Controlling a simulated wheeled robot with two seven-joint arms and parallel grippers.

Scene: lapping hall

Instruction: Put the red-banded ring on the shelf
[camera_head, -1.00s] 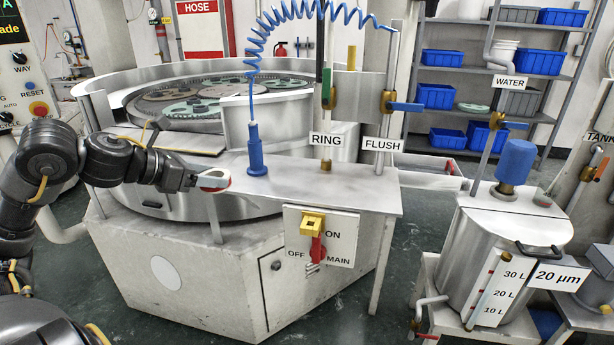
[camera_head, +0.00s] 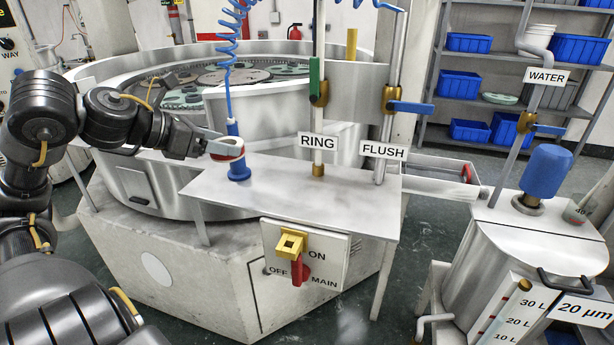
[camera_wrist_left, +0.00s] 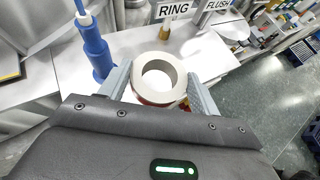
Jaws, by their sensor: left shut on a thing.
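The red-banded ring (camera_head: 228,149) is a short pale ring with a red band on its side. My left gripper (camera_head: 216,146) is shut on it and holds it above the steel bench top (camera_head: 290,190), near its left end. In the left wrist view the ring (camera_wrist_left: 160,98) sits between the two grey fingers of the gripper (camera_wrist_left: 161,80), its hole facing the camera. A grey rack shelf (camera_head: 480,95) stands at the back right. My right gripper is not in view.
A blue spray handle (camera_head: 237,160) on a coiled hose stands right beside the ring. Blue bins (camera_head: 459,85) occupy parts of the rack. A steel tank (camera_head: 500,240) stands at right.

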